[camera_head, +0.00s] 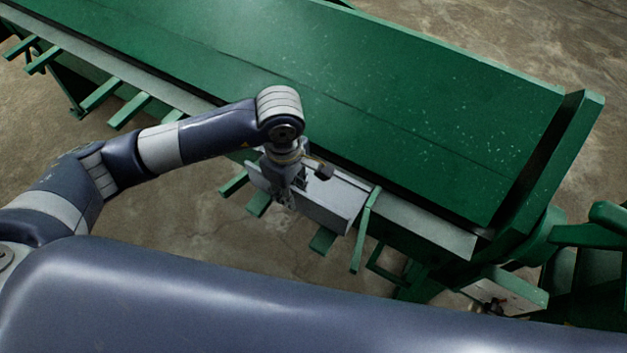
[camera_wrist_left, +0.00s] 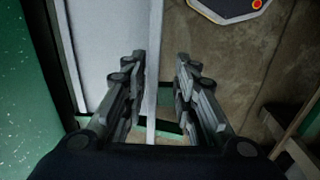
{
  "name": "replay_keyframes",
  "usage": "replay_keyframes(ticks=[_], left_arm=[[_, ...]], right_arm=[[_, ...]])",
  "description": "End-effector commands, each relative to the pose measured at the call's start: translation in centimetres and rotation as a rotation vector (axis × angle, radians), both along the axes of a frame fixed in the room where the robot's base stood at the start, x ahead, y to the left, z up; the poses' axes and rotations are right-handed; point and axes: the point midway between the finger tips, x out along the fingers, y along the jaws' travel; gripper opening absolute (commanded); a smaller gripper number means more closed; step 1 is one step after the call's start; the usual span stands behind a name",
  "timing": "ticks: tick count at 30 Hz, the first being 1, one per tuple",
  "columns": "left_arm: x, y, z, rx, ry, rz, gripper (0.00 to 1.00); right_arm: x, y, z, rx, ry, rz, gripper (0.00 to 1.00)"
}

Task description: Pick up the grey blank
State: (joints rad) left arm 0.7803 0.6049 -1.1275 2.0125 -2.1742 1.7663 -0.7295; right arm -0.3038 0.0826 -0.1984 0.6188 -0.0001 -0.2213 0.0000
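The grey blank (camera_head: 330,204) is a flat light-grey sheet held at the front side of the green machine, by its slotted green supports. In the left wrist view the blank (camera_wrist_left: 105,45) is a pale panel, with its thin edge running between my fingers. My left gripper (camera_head: 290,197) is over the blank's near edge and hides part of it. In the left wrist view the left gripper (camera_wrist_left: 160,62) is open, with one finger on each side of that edge and a visible gap on the right side. My right gripper does not show.
The long green machine bed (camera_head: 380,110) lies behind the blank, with a raised green end plate (camera_head: 560,150) at right. Several green bars (camera_head: 130,108) stick out along its front. Concrete floor (camera_head: 200,240) is clear in front.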

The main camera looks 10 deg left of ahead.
Motion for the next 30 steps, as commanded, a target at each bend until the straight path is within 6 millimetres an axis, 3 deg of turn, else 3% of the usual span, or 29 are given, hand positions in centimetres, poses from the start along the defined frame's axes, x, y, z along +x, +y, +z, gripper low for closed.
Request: replay_keyframes(ticks=[7,12,20,24,30], left_arm=[[0.1,-0.4,-2.7,-0.001,0.007,0.001,0.27],[0.2,-0.4,-4.8,-0.001,0.003,0.001,0.27],[0.2,-0.4,-5.2,-0.002,0.001,-0.001,0.27],[0.2,-0.4,-5.2,-0.002,0.001,0.0,0.0],[0.3,-0.4,-5.1,-0.004,-0.001,0.0,0.0]], right_arm=[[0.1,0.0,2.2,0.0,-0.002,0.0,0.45],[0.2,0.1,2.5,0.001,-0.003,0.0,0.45],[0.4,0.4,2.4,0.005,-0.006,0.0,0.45],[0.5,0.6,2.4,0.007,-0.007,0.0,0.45],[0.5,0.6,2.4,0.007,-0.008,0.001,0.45]])
